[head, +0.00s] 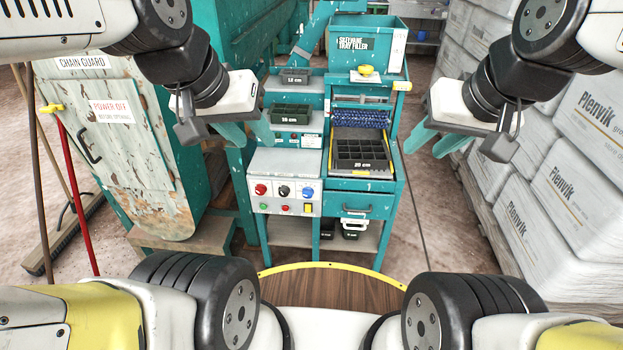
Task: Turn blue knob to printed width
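The blue knob (307,191) is on the pale sloped control panel of the teal tray filler, right of a black knob (284,190) and a red knob (260,189). Its pointer and any printed scale are too small to read. A black divided tray (360,153) on the machine carries a label that seems to read "20 cm". My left gripper (248,130) is open and empty, above and left of the panel. My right gripper (432,140) is open and empty, right of the machine. Neither touches a knob.
Small trays (291,113) sit on shelves left of the divided tray. A teal hopper (367,42) with a yellow knob (366,70) below it stands behind. A worn cabinet (135,150) is at left; stacked white bags (560,190) line the right. Floor shows between machine and bags.

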